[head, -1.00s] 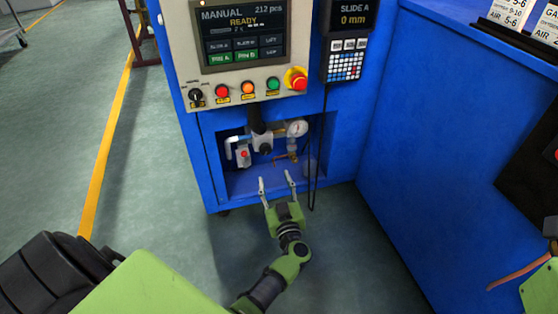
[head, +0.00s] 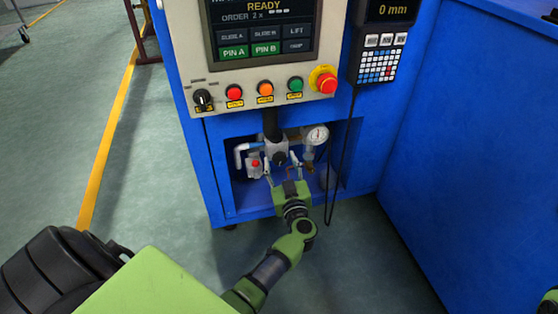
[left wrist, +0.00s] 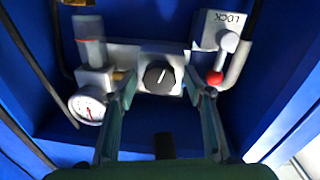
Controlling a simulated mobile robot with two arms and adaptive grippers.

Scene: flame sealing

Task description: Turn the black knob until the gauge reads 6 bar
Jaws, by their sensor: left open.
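The black knob (left wrist: 160,77) has a white pointer mark and sits on a grey regulator block in the recess. In the head view the knob (head: 280,158) is small, just ahead of my left gripper (head: 281,170). In the left wrist view my left gripper (left wrist: 160,90) is open, its two fingers on either side of the knob, with visible gaps. The round white gauge (left wrist: 88,104) is beside the block; it also shows in the head view (head: 317,135). Its red needle shows, but I cannot read the value. My right gripper is out of view.
A valve with a red knob (left wrist: 214,78) and a LOCK plate (left wrist: 224,19) is beside the regulator. The blue recess walls (head: 228,192) close around my gripper. A control panel (head: 190,60) is above, and a black cable (head: 332,215) hangs at the right.

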